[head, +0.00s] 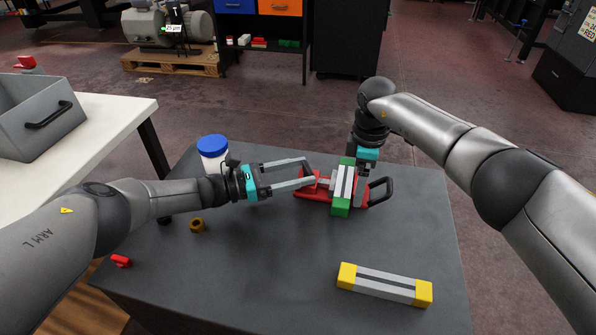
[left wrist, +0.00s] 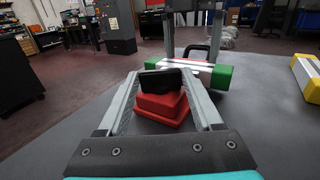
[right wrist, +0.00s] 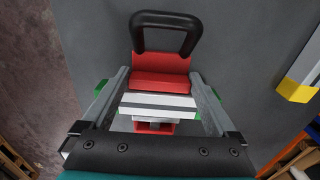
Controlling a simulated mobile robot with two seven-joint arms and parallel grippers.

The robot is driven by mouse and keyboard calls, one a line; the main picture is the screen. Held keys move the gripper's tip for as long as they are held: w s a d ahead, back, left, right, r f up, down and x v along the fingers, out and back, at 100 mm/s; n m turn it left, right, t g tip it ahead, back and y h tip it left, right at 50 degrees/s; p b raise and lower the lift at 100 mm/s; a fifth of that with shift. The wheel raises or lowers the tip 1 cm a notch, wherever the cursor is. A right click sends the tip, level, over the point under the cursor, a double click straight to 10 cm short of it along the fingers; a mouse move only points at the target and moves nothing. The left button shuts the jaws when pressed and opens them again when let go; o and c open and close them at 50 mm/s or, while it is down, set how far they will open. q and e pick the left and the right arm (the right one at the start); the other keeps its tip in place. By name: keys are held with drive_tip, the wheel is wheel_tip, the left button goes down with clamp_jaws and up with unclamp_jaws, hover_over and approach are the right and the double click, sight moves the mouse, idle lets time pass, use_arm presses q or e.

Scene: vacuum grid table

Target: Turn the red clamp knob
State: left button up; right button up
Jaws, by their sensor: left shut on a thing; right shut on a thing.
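A red clamp (head: 312,194) with a black loop handle (head: 380,191) sits on the dark table. A grey-white bar with green ends (head: 341,208) lies across it. My left gripper (head: 311,172) is shut on the knob at the clamp's left end. In the left wrist view a dark bar-shaped piece of the knob (left wrist: 160,83) spans between its fingertips, above a red block. My right gripper (right wrist: 160,80) comes down from behind and is shut on the red clamp body (right wrist: 160,83), near the bar. Its fingertips are partly hidden in the head view.
A similar bar with yellow ends (head: 385,285) lies at the table's front right. A white jar with a blue lid (head: 213,152) stands behind my left forearm. A brass nut (head: 197,226) and a small red piece (head: 121,261) lie at the left. The table's front middle is clear.

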use_arm(q)
drive_tip(key=shift+d, duration=0.1)
drive_tip(key=o, duration=1.4)
drive_tip(key=v, duration=1.2)
